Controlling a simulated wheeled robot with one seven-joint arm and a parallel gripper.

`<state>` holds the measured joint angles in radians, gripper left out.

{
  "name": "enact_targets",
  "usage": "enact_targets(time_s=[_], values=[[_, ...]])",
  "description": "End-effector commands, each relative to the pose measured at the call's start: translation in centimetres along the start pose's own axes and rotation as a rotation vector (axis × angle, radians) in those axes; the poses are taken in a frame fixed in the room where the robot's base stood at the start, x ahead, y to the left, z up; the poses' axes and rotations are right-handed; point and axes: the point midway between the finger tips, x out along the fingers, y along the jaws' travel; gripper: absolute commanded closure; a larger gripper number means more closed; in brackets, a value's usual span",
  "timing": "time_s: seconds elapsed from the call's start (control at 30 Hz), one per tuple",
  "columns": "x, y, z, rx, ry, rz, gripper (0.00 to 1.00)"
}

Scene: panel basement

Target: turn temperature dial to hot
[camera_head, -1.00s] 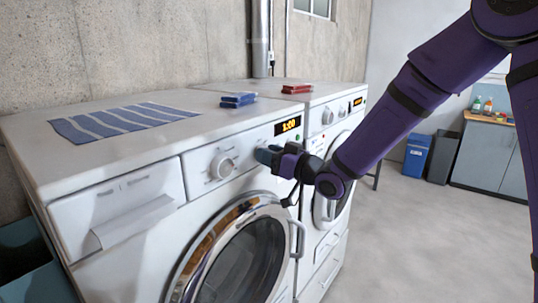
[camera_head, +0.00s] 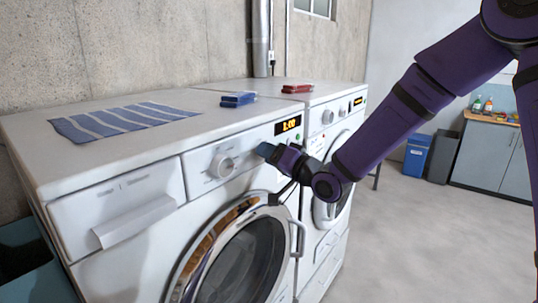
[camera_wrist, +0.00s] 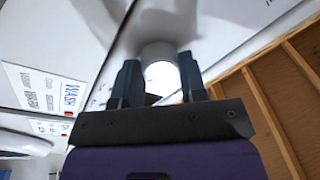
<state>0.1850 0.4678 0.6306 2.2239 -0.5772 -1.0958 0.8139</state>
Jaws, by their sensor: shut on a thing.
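The white front washing machine (camera_head: 130,160) has a large round dial (camera_head: 222,166) on its control panel, left of my gripper (camera_head: 268,152). My gripper is at the panel's right part, just below the lit orange display (camera_head: 288,125). In the wrist view, my gripper (camera_wrist: 159,78) is shut on a white round knob (camera_wrist: 158,52), one dark finger on each side. In the head view this knob is hidden behind the gripper. I cannot read its setting. Printed labels (camera_wrist: 45,92) with blue, black and red marks lie left of it.
The round glass door (camera_head: 245,260) and its handle (camera_head: 298,238) are below my gripper. A second machine (camera_head: 330,145) stands close on the right. A striped cloth (camera_head: 120,122), blue item (camera_head: 238,99) and red item (camera_head: 297,89) lie on top. The floor (camera_head: 430,240) at right is clear.

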Motion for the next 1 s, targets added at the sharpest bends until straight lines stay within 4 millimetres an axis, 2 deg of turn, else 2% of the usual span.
enact_targets(time_s=[0.47,0.5,0.6,0.87,1.0], values=[[-0.08,0.11,0.12,0.015,-0.002,0.004,0.85],[-0.08,0.10,0.12,0.015,-0.002,0.004,0.54],[-0.06,0.08,0.09,0.014,-0.001,0.003,0.36],[-0.09,0.03,0.04,0.013,0.000,0.002,0.36],[-1.01,0.04,-0.04,0.012,0.001,0.003,0.36]])
